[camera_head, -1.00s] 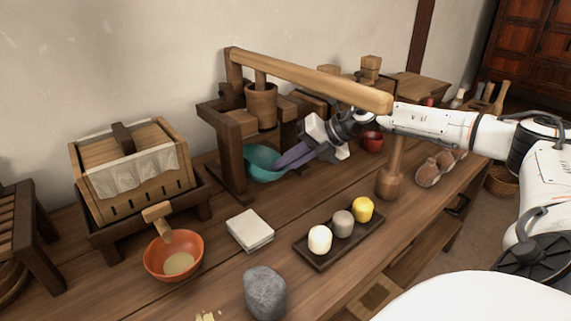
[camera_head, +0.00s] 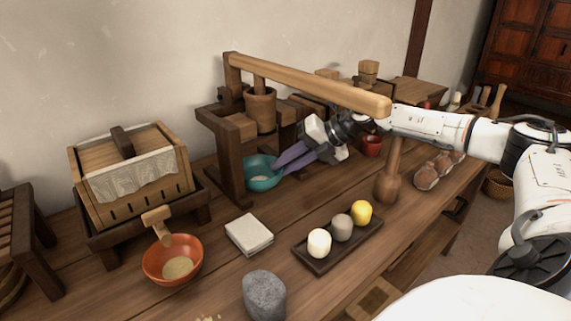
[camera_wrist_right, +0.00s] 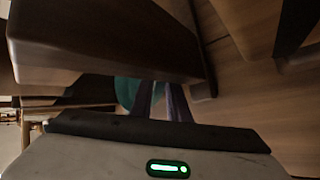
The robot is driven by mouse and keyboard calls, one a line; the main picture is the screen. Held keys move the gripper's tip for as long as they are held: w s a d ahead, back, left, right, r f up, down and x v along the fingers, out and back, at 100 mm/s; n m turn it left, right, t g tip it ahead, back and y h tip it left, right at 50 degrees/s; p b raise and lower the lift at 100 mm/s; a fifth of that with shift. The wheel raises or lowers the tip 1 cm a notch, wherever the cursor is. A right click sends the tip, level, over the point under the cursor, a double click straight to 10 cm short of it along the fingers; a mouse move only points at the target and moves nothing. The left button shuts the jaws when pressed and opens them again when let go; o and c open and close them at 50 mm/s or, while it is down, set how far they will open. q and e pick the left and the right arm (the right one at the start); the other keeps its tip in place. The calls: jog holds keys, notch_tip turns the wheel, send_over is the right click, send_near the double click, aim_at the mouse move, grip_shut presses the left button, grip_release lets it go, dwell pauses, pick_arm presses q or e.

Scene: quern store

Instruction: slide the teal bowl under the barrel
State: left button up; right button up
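The teal bowl (camera_head: 262,181) sits on the table at the foot of the wooden press, with pale contents inside. It stands upright below and slightly in front of the wooden barrel (camera_head: 260,110), which hangs in the press frame. My right gripper (camera_head: 277,168) reaches in from the right, its purple fingers at the bowl's right rim. The fingers look slightly apart, one over the rim; whether they touch it is unclear. In the right wrist view, part of the teal bowl (camera_wrist_right: 124,92) shows beside the fingers (camera_wrist_right: 161,98). My left gripper is out of view.
The press's dark post (camera_head: 228,165) stands left of the bowl, and its long lever (camera_head: 310,83) passes above my right arm. A red cup (camera_head: 371,147) and a wooden mallet (camera_head: 388,185) stand to the right. White cloths (camera_head: 249,234) lie in front.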

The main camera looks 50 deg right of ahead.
jog(key=v, duration=1)
jog(key=shift+r, duration=0.1)
dwell(0.3)
